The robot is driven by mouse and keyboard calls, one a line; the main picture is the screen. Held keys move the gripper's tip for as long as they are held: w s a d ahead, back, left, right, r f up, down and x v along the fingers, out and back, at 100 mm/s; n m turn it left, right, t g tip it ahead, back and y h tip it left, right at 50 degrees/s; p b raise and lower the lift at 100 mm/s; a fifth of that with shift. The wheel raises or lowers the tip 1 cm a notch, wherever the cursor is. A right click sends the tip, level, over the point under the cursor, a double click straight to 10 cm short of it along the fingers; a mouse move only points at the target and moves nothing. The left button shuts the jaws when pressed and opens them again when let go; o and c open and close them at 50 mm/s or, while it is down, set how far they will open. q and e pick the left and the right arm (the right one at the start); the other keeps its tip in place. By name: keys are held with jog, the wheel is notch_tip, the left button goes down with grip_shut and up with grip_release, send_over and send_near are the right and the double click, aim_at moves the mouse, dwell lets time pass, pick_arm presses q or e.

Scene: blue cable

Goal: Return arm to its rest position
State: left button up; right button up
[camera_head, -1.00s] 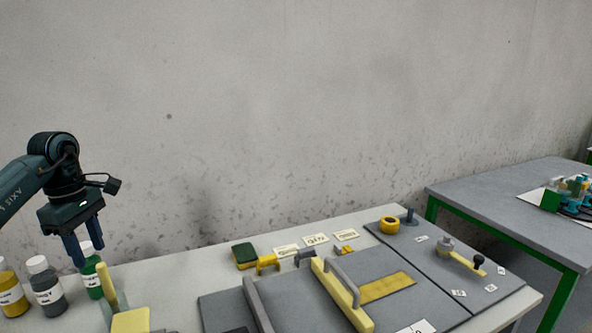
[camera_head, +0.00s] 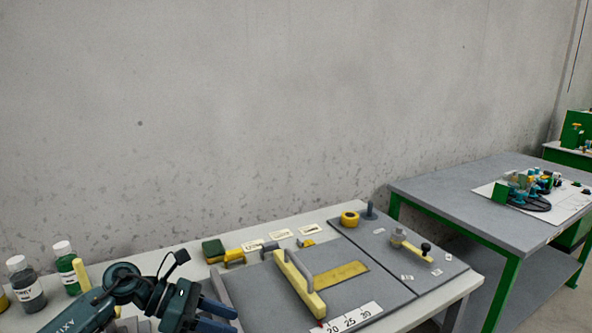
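My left arm (camera_head: 125,287) comes in from the lower left, low over the front of the near table. My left gripper (camera_head: 228,317) points right at the bottom edge of the view, beside the grey board. Its two blue fingers stand apart and nothing shows between them. My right arm and gripper are not in view. No blue cable can be made out.
The near table holds a grey board (camera_head: 375,293) with a yellow-and-grey handle piece (camera_head: 299,285), a yellow tape roll (camera_head: 349,219) and a knobbed lever (camera_head: 415,250). Bottles (camera_head: 66,268) stand at left. A second table (camera_head: 455,200) stands right, beyond a gap.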

pick_arm(q)
jog(key=s+d+r+n+t+h+p, duration=0.1)
jog(key=s+d+r+n+t+h, duration=0.15)
jog(key=d+n+t+h, duration=0.35)
jog(key=s+a+f+m+t+y+p, duration=0.1)
jog(key=s+f+m+y, duration=0.6)
jog(key=m, duration=0.8)
jog(key=s+a+f+m+t+y+p, duration=0.2)
jog(key=s+a+f+m+y, duration=0.2)
jog(key=s+f+m+y, duration=0.4)
jog(key=s+f+m, duration=0.1)
jog(key=s+m, duration=0.2)
jog(key=m, duration=0.4)
jog(key=shift+a+f+m, duration=0.25)
jog(key=shift+f+m, duration=0.05)
jog(key=shift+c, duration=0.4)
jog(key=shift+s+a+t, duration=0.1)
jog(key=shift+t, duration=0.2)
